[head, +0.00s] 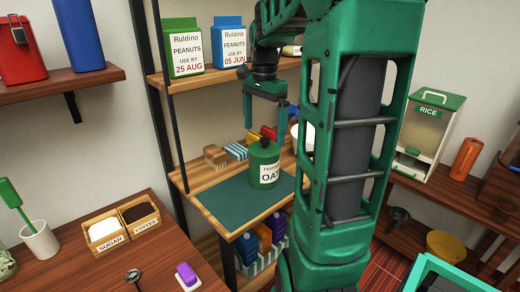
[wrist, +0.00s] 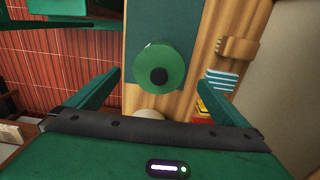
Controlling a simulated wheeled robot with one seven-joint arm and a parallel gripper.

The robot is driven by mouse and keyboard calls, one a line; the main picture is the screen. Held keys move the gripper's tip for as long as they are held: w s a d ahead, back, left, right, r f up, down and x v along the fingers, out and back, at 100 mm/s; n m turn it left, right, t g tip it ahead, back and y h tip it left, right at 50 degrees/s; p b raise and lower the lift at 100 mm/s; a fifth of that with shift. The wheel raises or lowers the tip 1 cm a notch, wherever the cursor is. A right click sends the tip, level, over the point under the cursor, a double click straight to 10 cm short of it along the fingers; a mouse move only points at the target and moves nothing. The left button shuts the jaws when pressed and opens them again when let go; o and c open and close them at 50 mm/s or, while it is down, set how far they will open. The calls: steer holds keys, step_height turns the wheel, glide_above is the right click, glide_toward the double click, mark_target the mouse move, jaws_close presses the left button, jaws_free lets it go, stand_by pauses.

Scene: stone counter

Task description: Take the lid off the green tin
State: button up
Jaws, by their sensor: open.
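The green tin (head: 264,172) stands upright on a dark green mat (head: 232,208) on a wooden shelf, with a white label reading "OAT" in part. Its green lid (head: 264,152) is on top, with a dark round knob. In the wrist view the lid (wrist: 167,62) is seen from above, with its black knob near the middle. My gripper (head: 265,118) is above the tin, pointing down, fingers apart. In the wrist view my gripper (wrist: 158,82) is open and empty, with the lid beyond and between its fingers. The fingers do not appear to touch it.
A wooden block (head: 215,156) and a blue-striped item (head: 236,150) lie behind the tin. Red and yellow items stand close behind it. The mat left of the tin is clear.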

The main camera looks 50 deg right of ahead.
mark_target(264, 139)
steer(key=shift+d+f, duration=0.2)
steer(key=shift+f, duration=2.05)
steer(key=c, duration=1)
steer(key=shift+r, duration=0.1)
steer(key=shift+c, duration=0.2)
